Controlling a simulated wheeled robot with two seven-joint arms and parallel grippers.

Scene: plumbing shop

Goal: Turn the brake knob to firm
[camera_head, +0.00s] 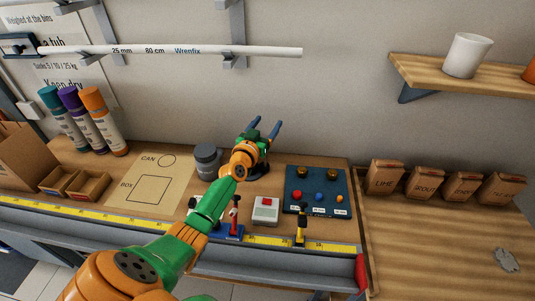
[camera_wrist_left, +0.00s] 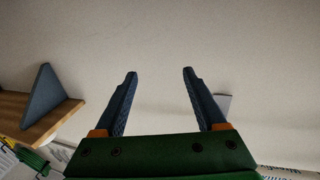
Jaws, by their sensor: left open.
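My left gripper (camera_head: 264,129) is open and empty, with its blue fingers raised toward the wall above the back of the bench. In the left wrist view its spread fingers (camera_wrist_left: 160,74) have only bare wall between them. A black round object (camera_head: 262,172) on the bench is partly hidden behind my left wrist. I cannot tell whether it carries the brake knob. A dark blue panel (camera_head: 315,183) to the right holds two brass-coloured fittings and red, blue and orange round pieces. Its labels are too small to read, so I cannot identify the brake knob. My right gripper is not in view.
A grey jar (camera_head: 207,158) stands left of my wrist. A red-and-white box (camera_head: 266,209) and a small red-and-blue stand (camera_head: 236,230) are near the front yellow rule (camera_head: 100,213). A white pipe (camera_head: 230,51) runs along the wall. A shelf (camera_head: 440,74) is upper right.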

